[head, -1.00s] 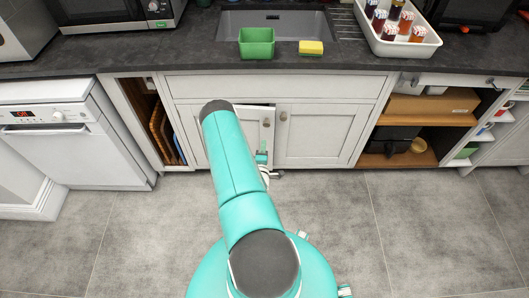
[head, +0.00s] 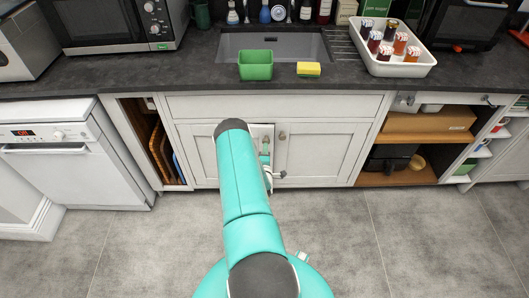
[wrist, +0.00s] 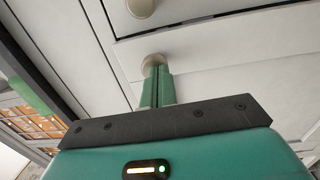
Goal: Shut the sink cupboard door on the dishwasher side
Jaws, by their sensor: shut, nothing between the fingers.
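The sink cupboard has two pale panelled doors under the sink. The dishwasher-side door (head: 201,150) is the left one, partly hidden behind my arm. In the head view it looks about flush with the right door (head: 325,155); I cannot tell whether it is fully shut. My gripper (wrist: 156,70) is shut and empty. In the wrist view its green fingertips are at a round door knob (wrist: 154,60), touching or almost touching it. A second knob (wrist: 140,7) shows at the top, near a dark gap along a panel edge.
The white dishwasher (head: 50,160) stands at the left, beside an open niche with boards (head: 165,150). Open shelves (head: 430,125) are at the right. On the counter are a green tub (head: 256,66), a yellow sponge (head: 308,69) and a white tray (head: 402,68) of jars. The floor is clear.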

